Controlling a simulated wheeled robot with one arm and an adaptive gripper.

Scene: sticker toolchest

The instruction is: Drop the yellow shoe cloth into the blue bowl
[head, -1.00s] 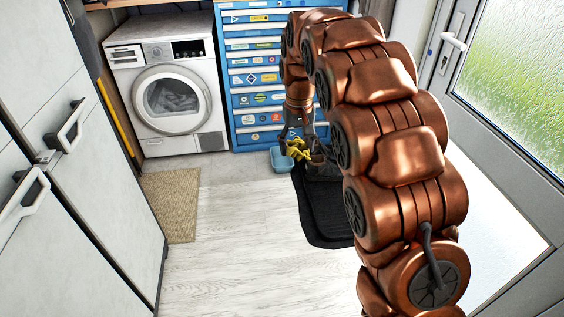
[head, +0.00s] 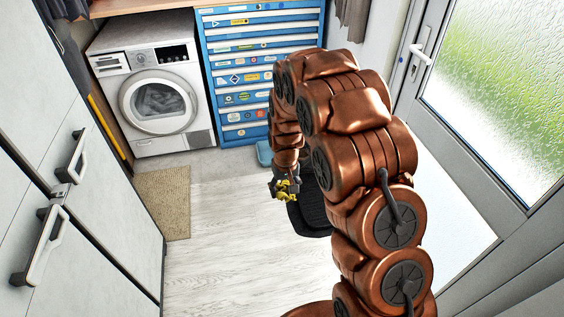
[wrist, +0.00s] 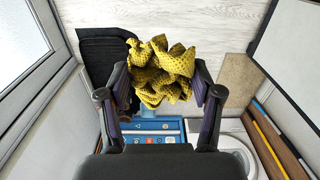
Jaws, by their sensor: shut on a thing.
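The yellow shoe cloth (head: 286,190) is crumpled and hangs in my gripper (head: 285,182). In the wrist view the cloth (wrist: 160,70) sits between the two fingers of my gripper (wrist: 161,82), which are shut on it. The blue bowl (head: 264,152) stands on the floor in front of the blue tool chest, behind and left of the gripper in the head view. My arm hides part of the bowl. The cloth is held up, apart from the bowl. In the wrist view I cannot tell the bowl surely from the blue chest behind the cloth.
A black mat (head: 310,212) lies under and right of my gripper. The blue tool chest (head: 240,60) and a white washing machine (head: 155,100) stand at the back. A beige rug (head: 162,200) lies left. White cabinets line the left, a glazed door the right. The middle floor is clear.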

